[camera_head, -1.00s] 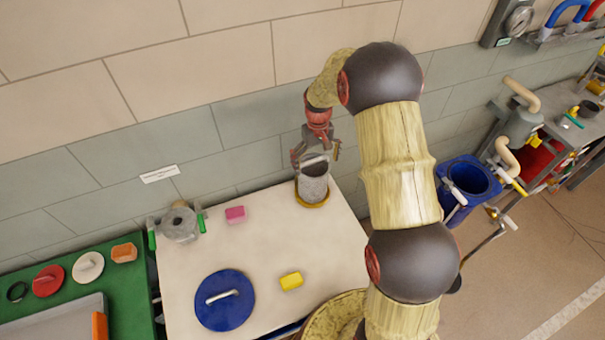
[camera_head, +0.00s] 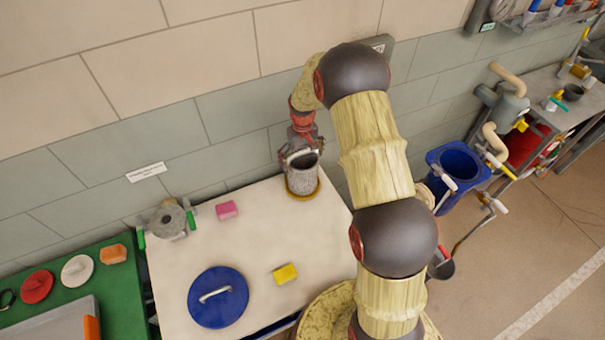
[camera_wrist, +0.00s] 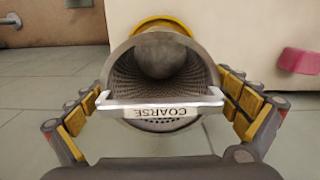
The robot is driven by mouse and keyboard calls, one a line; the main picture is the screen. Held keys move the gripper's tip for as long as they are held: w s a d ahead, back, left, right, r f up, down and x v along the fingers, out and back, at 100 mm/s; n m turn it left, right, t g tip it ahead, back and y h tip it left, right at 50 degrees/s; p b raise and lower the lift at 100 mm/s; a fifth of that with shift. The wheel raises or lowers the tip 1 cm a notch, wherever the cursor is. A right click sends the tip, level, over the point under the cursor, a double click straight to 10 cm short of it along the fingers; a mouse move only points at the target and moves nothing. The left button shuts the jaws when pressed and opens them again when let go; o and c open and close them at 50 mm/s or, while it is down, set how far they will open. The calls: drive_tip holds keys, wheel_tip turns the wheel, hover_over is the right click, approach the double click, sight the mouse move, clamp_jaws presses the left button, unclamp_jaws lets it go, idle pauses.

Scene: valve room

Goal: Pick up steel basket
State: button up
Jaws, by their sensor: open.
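The steel basket (camera_head: 303,180) is a grey perforated cylinder standing upright in a yellow ring at the back right corner of the white table. In the wrist view I look into its open mouth (camera_wrist: 205,62). A white handle with a plate reading "COARSE" (camera_wrist: 160,112) crosses its near rim. My gripper (camera_head: 299,154) is at the basket's top, on its wall side. In the wrist view my gripper (camera_wrist: 162,100) is open, with one yellow-padded finger on each side of the basket and handle. Whether a finger touches the basket, I cannot tell.
The yellow ring (camera_head: 292,194) surrounds the basket's base. A pink block (camera_head: 227,209), a yellow block (camera_head: 286,273), a blue lid (camera_head: 218,297) and a grey fitting with green handles (camera_head: 170,221) are on the table. The tiled wall (camera_head: 230,110) is close behind. A blue bin (camera_head: 458,165) stands right.

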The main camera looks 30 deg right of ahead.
drive_tip(key=shift+c, duration=0.4)
drive_tip(key=c, duration=1.8)
